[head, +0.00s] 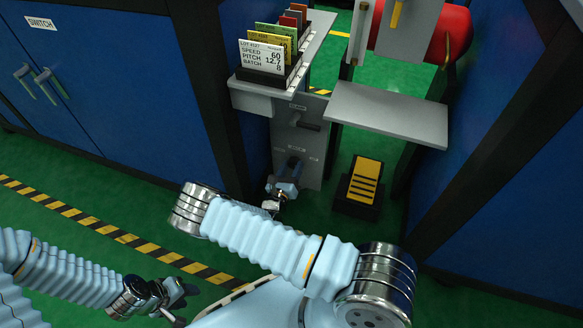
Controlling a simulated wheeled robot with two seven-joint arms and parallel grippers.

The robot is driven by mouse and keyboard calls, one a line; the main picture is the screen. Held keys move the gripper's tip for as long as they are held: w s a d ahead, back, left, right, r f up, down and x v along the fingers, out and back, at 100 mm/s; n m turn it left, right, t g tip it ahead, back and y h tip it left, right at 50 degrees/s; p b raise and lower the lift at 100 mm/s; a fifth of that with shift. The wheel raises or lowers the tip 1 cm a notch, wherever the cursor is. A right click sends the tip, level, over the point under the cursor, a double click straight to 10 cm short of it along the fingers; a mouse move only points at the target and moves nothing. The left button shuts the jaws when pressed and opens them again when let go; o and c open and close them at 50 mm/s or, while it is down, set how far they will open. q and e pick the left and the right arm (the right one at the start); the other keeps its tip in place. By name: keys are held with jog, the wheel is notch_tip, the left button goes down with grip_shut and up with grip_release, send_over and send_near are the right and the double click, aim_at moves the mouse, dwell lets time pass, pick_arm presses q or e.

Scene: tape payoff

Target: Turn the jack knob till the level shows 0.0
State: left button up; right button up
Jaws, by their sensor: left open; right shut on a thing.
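My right gripper (287,180) is at the lower part of the grey upright panel (311,148), low between the blue cabinets. It is shut on what appears to be the jack knob, which its dark fingers largely hide. A small dark fitting and small labels show on the panel above it, too small to read. I cannot make out a level reading. My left gripper (176,293) is open and empty, low at the bottom left over the green floor, away from the panel.
A yellow-and-black pedal (364,181) stands on the floor. Blue cabinets flank both sides.

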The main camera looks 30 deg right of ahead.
jog(key=shift+n, duration=0.6)
jog(key=o, duration=1.1)
jog(key=shift+c, duration=0.2)
jog(key=p+v, duration=0.1)
jog(key=v, duration=1.3)
